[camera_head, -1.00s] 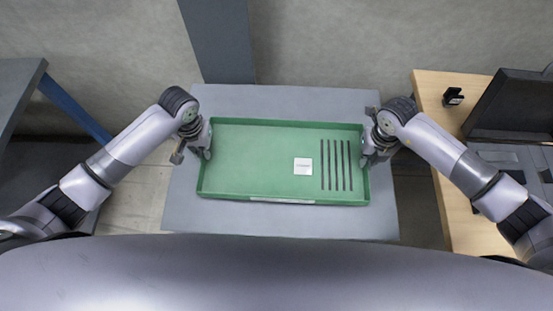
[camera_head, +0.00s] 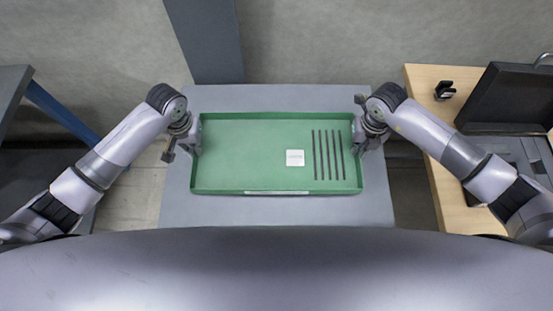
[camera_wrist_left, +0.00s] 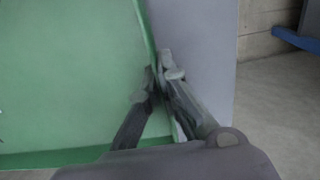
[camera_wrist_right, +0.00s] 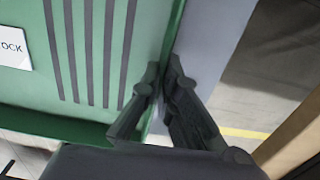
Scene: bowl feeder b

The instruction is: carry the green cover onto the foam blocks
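The green cover (camera_head: 240,150) is a shallow, rimmed green sheet with several dark slots and a white label, level over the grey table. I cannot tell whether it touches the table. My left gripper (camera_head: 192,140) is shut on its left rim; the left wrist view shows the fingers (camera_wrist_left: 156,82) either side of the green wall. My right gripper (camera_head: 360,132) is shut on its right rim, with the fingers (camera_wrist_right: 163,85) pinching the wall in the right wrist view. I cannot make out any foam blocks.
The grey table (camera_head: 290,212) has bare margins around the cover. A wooden desk (camera_head: 420,100) with a black case (camera_head: 500,95) stands at the right. A dark grey column (camera_head: 207,40) rises behind. Another table (camera_head: 12,90) is at the left.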

